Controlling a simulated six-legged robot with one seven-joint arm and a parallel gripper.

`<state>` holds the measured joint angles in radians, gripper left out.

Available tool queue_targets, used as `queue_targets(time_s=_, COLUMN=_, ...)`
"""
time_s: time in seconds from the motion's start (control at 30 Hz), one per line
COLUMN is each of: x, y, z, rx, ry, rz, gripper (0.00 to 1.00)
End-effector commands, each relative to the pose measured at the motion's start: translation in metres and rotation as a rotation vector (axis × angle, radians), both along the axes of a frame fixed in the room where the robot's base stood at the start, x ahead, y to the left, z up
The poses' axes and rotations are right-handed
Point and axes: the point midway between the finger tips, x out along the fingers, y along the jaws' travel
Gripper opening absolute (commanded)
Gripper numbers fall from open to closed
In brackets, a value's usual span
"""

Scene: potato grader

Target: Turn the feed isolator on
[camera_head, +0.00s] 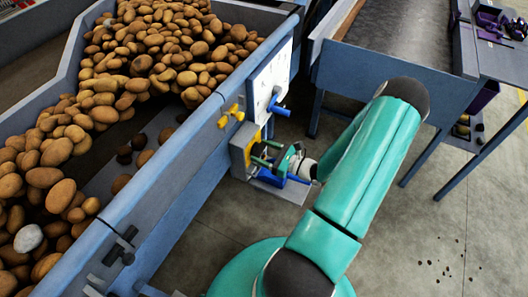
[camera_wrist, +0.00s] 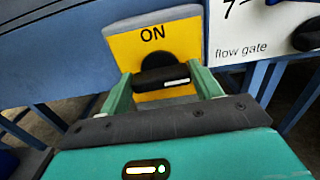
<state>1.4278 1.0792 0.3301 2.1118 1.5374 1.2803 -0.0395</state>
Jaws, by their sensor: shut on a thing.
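The feed isolator is a yellow plate (camera_wrist: 188,42) marked ON at its top, with a black rotary handle (camera_wrist: 152,80) in the wrist view. The handle lies crosswise, with a white mark toward its right end. My gripper (camera_wrist: 163,84) has one green finger at each end of the handle and is shut on it. In the head view my gripper (camera_head: 272,160) is at the grey-and-yellow box on the side of the hopper. The handle is hidden there by my gripper.
A white panel (camera_wrist: 258,38) labelled "flow gate" is right of the isolator, with a black knob (camera_wrist: 307,35). In the head view, a hopper of potatoes (camera_head: 150,45) fills the left, and a conveyor (camera_head: 395,40) stands at the upper right. Open floor (camera_head: 430,235) lies at the right.

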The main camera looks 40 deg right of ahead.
Motion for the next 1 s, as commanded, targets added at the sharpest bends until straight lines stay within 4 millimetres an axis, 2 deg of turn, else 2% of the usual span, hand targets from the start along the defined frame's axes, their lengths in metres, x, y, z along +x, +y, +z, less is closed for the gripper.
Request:
queue_targets(time_s=0.37, x=-0.0007, y=0.0008, z=-0.0002, rx=-0.193, ry=-0.069, rz=-0.001, gripper=0.41)
queue_targets(time_s=1.0, x=-0.002, y=0.0029, z=-0.0019, rx=-0.758, ry=-0.27, rz=0.0, gripper=0.41)
